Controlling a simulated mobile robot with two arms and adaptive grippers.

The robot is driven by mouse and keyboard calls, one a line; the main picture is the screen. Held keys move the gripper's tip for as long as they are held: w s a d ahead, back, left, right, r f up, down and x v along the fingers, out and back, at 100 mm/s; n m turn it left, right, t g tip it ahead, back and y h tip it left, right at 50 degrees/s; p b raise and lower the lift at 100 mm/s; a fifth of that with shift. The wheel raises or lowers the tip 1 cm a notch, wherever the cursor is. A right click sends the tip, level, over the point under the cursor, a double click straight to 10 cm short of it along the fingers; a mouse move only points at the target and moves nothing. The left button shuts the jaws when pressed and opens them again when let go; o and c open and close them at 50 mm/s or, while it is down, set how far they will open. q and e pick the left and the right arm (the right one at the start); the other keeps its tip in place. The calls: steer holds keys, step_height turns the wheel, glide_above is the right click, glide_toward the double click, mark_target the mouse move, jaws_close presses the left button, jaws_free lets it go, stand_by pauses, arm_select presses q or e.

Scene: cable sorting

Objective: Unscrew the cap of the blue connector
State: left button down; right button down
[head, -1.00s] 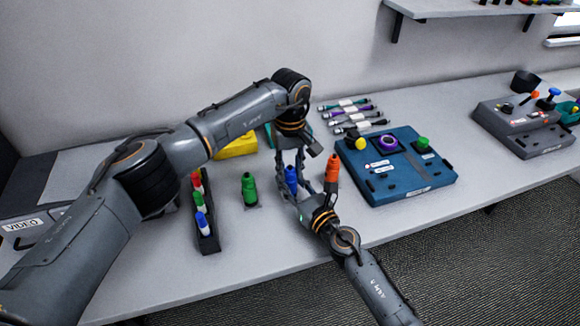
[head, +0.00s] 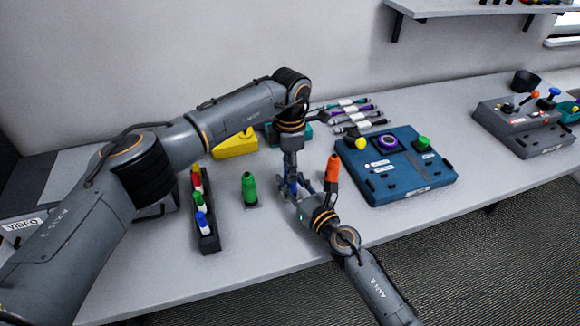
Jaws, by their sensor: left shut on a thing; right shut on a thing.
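The blue connector (head: 291,187) stands upright near the middle of the table, mostly hidden by both grippers. My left gripper (head: 289,181) comes down from above and is shut on its upper part, where the cap is. My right gripper (head: 299,194) reaches in from the lower right and is shut on it lower down. The exact finger contacts and any gap between cap and body are too small to tell.
A green connector (head: 249,188) stands to the left and an orange one (head: 332,170) close to the right. A marker rack (head: 208,236) is further left. A blue control box (head: 405,185) is at the right. The table's front is clear.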

arm_select(q)
steer(key=n, duration=0.7)
steer(key=shift+n, duration=0.3)
steer(key=n, duration=0.5)
steer(key=shift+n, duration=0.3)
steer(key=n, duration=0.7)
steer(key=shift+r, duration=0.1)
steer(key=n, duration=0.6)
steer(key=shift+n, duration=0.3)
steer(key=shift+r, duration=0.15)
steer(key=shift+r, duration=0.95)
steer(key=shift+r, duration=0.1)
